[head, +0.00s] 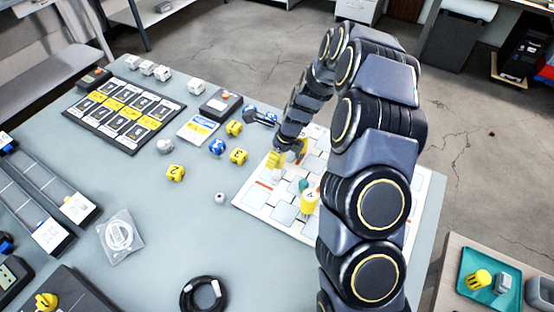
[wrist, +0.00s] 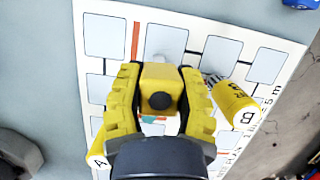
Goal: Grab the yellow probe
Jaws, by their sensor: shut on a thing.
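In the wrist view, my gripper (wrist: 159,72) is shut on a yellow probe (wrist: 158,78) with a black round spot on its face, one yellow finger on each side. In the head view, my gripper (head: 287,157) is low over the far-left part of the white board (head: 252,198); the held probe cannot be told from the yellow fingers there. A yellow piece marked B (wrist: 236,105) lies tilted on the board right of the gripper. A yellow piece marked A (head: 309,203) is on the board nearer; part of it shows at lower left in the wrist view (wrist: 98,150).
A black card tray (head: 125,110) is at the far left, a black cable coil (head: 203,294) at the front. A teal tray (head: 489,256) stands at right.

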